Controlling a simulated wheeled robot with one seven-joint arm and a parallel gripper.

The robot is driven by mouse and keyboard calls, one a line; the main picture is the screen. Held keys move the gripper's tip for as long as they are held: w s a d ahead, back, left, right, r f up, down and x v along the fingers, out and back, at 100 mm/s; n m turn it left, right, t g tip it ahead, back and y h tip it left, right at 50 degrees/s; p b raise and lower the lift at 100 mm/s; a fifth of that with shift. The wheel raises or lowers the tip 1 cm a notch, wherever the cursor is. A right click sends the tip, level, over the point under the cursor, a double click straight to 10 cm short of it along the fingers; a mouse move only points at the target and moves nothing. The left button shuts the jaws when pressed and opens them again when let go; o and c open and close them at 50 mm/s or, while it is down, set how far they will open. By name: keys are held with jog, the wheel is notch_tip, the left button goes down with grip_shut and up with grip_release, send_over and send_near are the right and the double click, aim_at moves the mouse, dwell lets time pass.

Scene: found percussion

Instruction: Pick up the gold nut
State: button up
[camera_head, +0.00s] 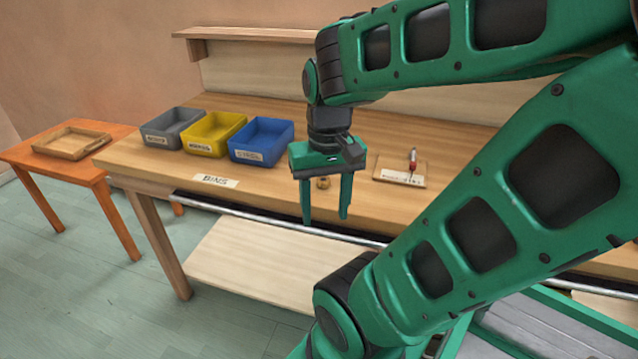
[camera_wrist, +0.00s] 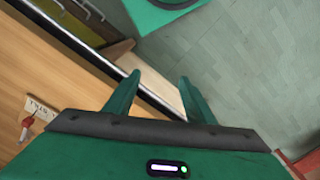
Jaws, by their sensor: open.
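The fingertips overlap the bench's front edge and rail in the picture.
Grey (camera_head: 170,127), yellow (camera_head: 214,133) and blue (camera_head: 261,141) bins stand left on the workbench (camera_head: 290,112). A board (camera_head: 387,172) with a red-handled tool lies right of the nut. A metal rail (camera_head: 270,217) runs along the front edge. An orange table (camera_head: 62,155) holds a wooden tray (camera_head: 72,142).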

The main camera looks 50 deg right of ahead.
jog(key=w+d+r+m, duration=0.3)
jog(key=w+d+m, duration=0.3)
jog(key=w, duration=0.1)
jog(key=m, duration=0.7)
send_over(323, 179)
jog(key=f, duration=0.4)
jog(key=shift+a, duration=0.25)
jog(key=shift+d+f, duration=0.15)
jog(key=shift+f, duration=1.2)
jog(key=shift+d+f, duration=0.1)
jog(key=shift+f, duration=1.25)
jog(key=c, duration=1.2)
